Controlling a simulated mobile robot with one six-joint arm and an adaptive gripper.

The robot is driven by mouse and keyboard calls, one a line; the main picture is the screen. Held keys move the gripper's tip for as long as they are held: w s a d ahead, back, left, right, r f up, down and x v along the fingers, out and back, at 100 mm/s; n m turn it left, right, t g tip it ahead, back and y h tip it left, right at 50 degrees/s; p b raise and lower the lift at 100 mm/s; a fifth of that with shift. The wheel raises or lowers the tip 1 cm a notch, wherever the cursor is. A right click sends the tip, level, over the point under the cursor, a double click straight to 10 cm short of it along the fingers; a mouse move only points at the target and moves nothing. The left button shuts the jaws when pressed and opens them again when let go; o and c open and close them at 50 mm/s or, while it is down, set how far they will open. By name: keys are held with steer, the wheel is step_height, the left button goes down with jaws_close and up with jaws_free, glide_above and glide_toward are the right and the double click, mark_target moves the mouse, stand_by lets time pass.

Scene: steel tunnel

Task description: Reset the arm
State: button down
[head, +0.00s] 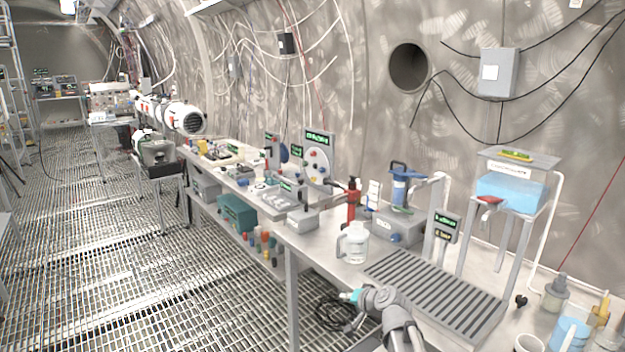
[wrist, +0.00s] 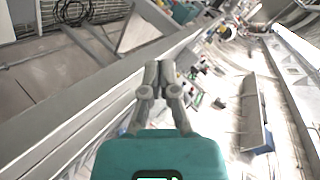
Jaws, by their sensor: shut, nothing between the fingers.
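My arm (head: 388,310) shows at the bottom of the head view, grey with a teal part, by the front edge of the steel bench. In the wrist view my gripper (wrist: 160,70) has its two grey fingers together, with nothing between them. Its teal body fills the bottom middle of that view. The fingers appear clear of any object, with the bench edge and benchtop beyond them. The fingers cannot be made out clearly in the head view.
A slatted tray (head: 436,294) lies on the bench right of my arm. A clear jug (head: 353,244) stands behind it, near a red bottle (head: 353,203). A water tank on a stand (head: 511,192) is at right. The grated floor (head: 130,270) is open at left.

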steer(key=s+d+f+n+g+h, duration=0.1)
steer(key=s+d+f+g+h, duration=0.15)
steer(key=s, duration=0.45)
steer(key=s+d+f+n+g+h, duration=0.2)
steer(key=s+d+f+g, duration=0.15)
steer(key=s, duration=0.25)
steer(key=s+d+f+n+g+h, duration=0.1)
steer(key=s+d+f+g+h, duration=0.2)
steer(key=s, duration=0.4)
step_height(320, 180, up, 16)
steer(key=a+p, duration=0.1)
steer(key=p, duration=1.5)
steer(key=shift+w+a+r+g+y, duration=0.2)
steer(key=shift+w+a+g+y, duration=0.1)
steer(key=shift+a+y, duration=0.05)
